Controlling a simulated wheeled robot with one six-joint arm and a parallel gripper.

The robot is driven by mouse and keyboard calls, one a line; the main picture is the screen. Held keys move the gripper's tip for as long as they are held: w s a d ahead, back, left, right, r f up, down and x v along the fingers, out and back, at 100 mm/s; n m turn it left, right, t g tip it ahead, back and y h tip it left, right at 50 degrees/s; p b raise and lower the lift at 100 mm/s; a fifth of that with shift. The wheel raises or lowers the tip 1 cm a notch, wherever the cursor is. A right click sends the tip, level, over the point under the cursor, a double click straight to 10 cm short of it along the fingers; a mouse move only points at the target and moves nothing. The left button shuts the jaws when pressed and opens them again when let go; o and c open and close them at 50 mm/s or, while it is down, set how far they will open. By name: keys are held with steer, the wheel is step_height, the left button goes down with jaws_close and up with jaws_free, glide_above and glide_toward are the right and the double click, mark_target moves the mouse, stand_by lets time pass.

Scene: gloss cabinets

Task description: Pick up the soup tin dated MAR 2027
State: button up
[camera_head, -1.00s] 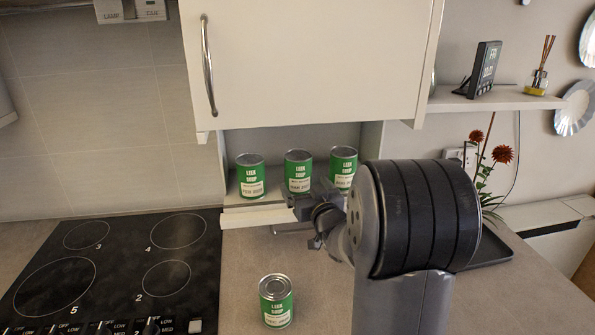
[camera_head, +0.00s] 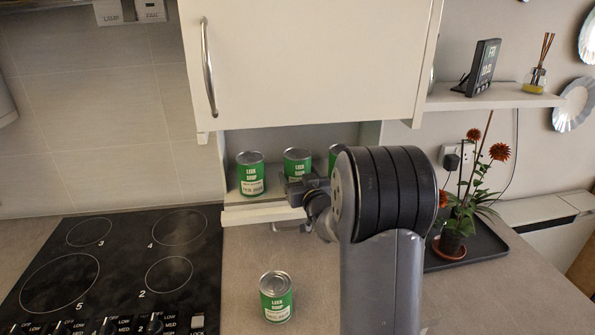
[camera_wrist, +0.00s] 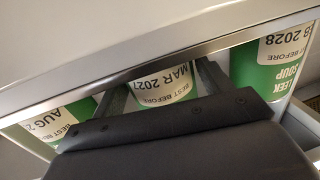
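The MAR 2027 soup tin is the middle green Leek Soup tin (camera_head: 297,163) in the low shelf space under the cabinet. Its white date label (camera_wrist: 165,85) reads MAR 2027 in the wrist view. My gripper (camera_wrist: 163,88) is open, with one finger on each side of this tin. I cannot tell whether the fingers touch it. In the head view my gripper (camera_head: 303,186) is in front of the tin and hides its lower part.
A FEB 2028 tin (camera_head: 251,173) stands left; an AUG tin (camera_head: 335,155), mostly hidden by my arm, stands right. Another tin (camera_head: 276,297) stands on the counter near the hob (camera_head: 110,265). The white cabinet door (camera_head: 315,60) hangs close above. A potted plant (camera_head: 452,243) stands right.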

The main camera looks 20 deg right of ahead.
steer(key=shift+r, duration=0.1)
steer(key=c, duration=1)
